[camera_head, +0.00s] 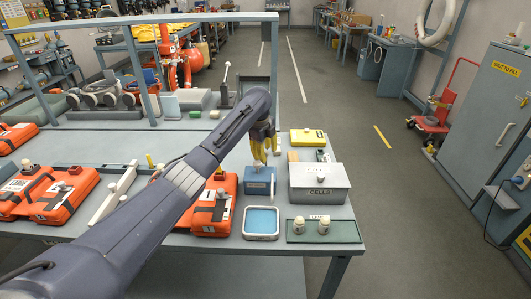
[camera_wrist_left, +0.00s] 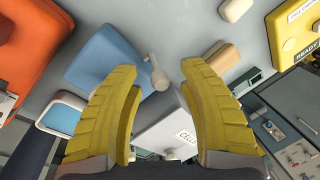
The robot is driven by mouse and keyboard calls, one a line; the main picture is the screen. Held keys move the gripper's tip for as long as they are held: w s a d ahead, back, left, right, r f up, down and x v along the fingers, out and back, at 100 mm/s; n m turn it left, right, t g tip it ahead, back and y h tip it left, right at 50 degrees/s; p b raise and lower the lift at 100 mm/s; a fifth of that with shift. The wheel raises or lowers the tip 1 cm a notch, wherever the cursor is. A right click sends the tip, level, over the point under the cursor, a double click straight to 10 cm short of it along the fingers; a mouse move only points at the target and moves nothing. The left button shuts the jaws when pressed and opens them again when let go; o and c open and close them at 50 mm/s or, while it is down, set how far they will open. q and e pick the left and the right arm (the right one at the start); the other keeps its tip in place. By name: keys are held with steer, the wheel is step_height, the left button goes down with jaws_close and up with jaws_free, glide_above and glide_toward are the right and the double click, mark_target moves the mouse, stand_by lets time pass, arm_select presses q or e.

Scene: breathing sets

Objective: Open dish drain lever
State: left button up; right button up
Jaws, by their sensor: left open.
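A blue box (camera_head: 258,180) stands on the bench behind a shallow white-rimmed dish (camera_head: 262,236) with a light blue inside. In the left wrist view the blue box (camera_wrist_left: 105,58) has a small pale grey lever (camera_wrist_left: 158,76) with a rounded knob at its side. The dish also shows there (camera_wrist_left: 62,114). My left gripper (camera_head: 266,153) has yellow fingers pointing down just above the blue box. In the wrist view its spread fingers (camera_wrist_left: 158,72) frame the lever's knob, with no clear contact. My right gripper is not in view.
A grey CELLS box (camera_head: 319,188) stands close right of the blue box. Orange cases (camera_head: 212,216) lie to the left. A yellow case (camera_head: 307,138) sits behind.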

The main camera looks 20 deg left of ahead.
arm_select(q)
jaws_close()
stand_by(0.8)
